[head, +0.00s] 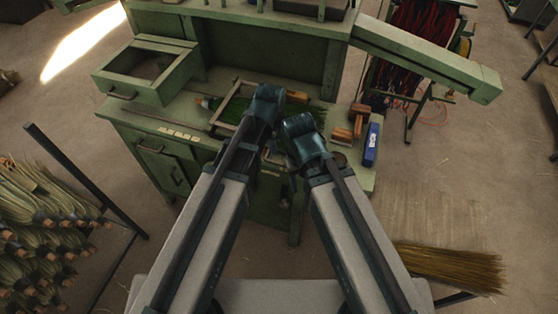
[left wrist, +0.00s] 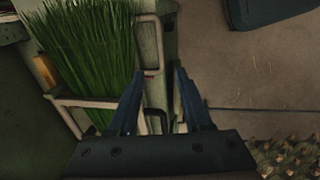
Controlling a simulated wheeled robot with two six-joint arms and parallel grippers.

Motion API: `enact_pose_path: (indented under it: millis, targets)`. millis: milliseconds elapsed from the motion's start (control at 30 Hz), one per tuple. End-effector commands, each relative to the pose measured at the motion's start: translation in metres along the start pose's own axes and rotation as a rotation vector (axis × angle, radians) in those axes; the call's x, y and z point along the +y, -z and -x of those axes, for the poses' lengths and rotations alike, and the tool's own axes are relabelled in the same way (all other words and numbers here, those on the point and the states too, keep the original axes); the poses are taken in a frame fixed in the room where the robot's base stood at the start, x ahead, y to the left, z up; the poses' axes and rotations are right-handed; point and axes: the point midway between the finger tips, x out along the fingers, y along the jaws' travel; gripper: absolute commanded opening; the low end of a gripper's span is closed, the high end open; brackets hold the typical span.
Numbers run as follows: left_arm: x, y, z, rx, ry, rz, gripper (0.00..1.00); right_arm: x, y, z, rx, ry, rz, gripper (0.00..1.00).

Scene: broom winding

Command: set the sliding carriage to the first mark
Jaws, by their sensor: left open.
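My left arm reaches in to the green workbench (head: 125,115), its wrist over the bench front; the fingers are hidden in the head view. In the left wrist view my left gripper (left wrist: 159,85) is open, with two dark blue fingers apart and nothing clearly held between them. A pale-edged frame with a loop-shaped bar (left wrist: 150,45) lies just beyond the fingertips. I cannot tell for sure which part is the sliding carriage. Pale yellow labels (head: 180,133) sit on the bench front edge. My right arm ends over the bench; its fingers are hidden.
Green bristles (left wrist: 88,55) fill a tray left of the fingers. Wooden blocks (head: 342,135) and a blue box (head: 371,144) stand at the bench's right end. An open green drawer box (head: 145,68) is at left. Brooms on a rack (head: 45,225) stand at lower left.

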Motion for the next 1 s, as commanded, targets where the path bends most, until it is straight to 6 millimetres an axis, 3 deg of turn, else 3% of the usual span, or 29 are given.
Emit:
enact_pose_path:
  millis: [367, 1000]
  targets:
    - [-0.001, 0.000, -0.029, 0.000, 0.000, -0.002, 0.50, -0.003, 0.002, -0.029, 0.000, -0.001, 0.004, 0.52]
    - [-0.001, 0.000, -0.119, 0.000, 0.000, -0.003, 0.50, -0.011, 0.007, -0.117, 0.000, -0.001, 0.002, 0.52]
